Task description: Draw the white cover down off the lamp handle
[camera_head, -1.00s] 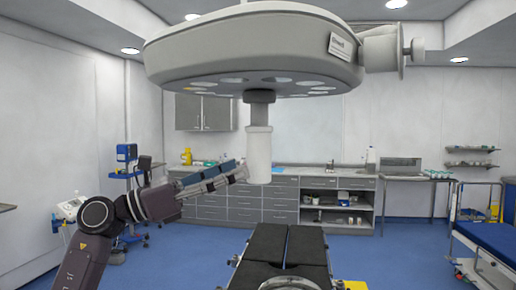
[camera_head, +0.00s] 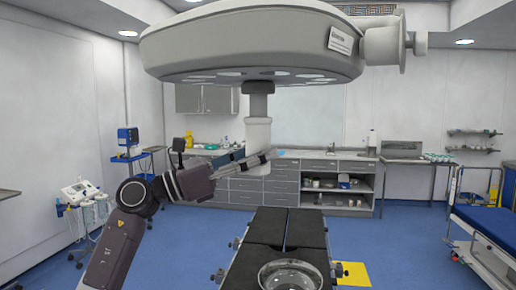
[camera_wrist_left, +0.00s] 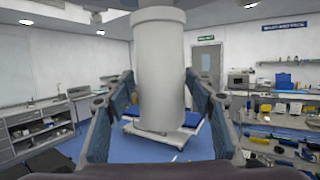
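The white cover (camera_head: 258,138) is an upright cylinder around the handle under the round grey surgical lamp (camera_head: 250,45). A short grey stem (camera_head: 258,88) shows above it. My left gripper (camera_head: 254,157) reaches in from the left at the cover's lower part. In the left wrist view the cover (camera_wrist_left: 160,75) stands between the two spread fingers of my left gripper (camera_wrist_left: 160,95), with its bottom end visible between them. The fingers look open around it; a thin gap shows at the left finger, and contact on the right cannot be told. My right gripper is not in view.
A black-padded operating table (camera_head: 265,228) stands below, with a metal bowl (camera_head: 290,276) at its near end. Grey cabinets (camera_head: 240,190) line the back wall. A blue bed (camera_head: 490,225) is at the right. Open space surrounds the cover.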

